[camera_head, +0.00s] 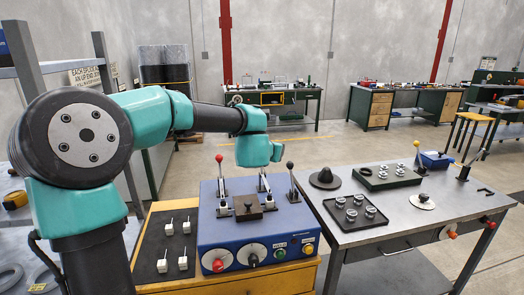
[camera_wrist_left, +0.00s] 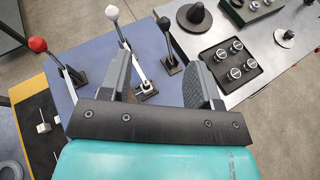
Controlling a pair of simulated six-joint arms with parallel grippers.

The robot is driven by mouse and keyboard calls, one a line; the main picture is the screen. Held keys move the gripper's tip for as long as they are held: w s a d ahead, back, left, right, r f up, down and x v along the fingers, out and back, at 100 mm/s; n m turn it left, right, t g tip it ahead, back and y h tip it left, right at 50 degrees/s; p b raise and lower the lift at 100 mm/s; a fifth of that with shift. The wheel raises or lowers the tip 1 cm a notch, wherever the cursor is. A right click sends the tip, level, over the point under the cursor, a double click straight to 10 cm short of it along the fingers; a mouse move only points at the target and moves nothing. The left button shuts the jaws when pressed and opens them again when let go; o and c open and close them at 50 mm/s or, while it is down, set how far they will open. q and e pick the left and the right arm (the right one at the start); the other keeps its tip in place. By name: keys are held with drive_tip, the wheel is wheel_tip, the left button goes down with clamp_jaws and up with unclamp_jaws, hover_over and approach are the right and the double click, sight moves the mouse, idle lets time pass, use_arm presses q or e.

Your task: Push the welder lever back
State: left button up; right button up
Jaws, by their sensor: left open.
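The blue welder box (camera_head: 214,228) carries three levers. One has a red knob (camera_head: 219,158), at left; one has a dark knob (camera_head: 290,165), at right. The middle lever's shaft (camera_head: 263,184) shows below my arm, its knob hidden in the head view. In the left wrist view its white knob (camera_wrist_left: 112,12) shows, with the red knob (camera_wrist_left: 37,44) and dark knob (camera_wrist_left: 163,22). My left gripper (camera_wrist_left: 160,62) is open and empty above the box. The white-knobbed lever's shaft appears just inside its left finger; contact cannot be told. My right gripper is not in view.
A black mat (camera_head: 166,245) with several small white-topped pieces lies left of the box. The grey table (camera_head: 350,238) at right holds a black cone (camera_head: 325,178), a tray (camera_head: 356,214) of metal rings and a yellow-knobbed lever (camera_head: 416,144).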

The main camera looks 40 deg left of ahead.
use_arm(q)
drive_tip(key=v, duration=1)
drive_tip(key=shift+s, duration=0.15)
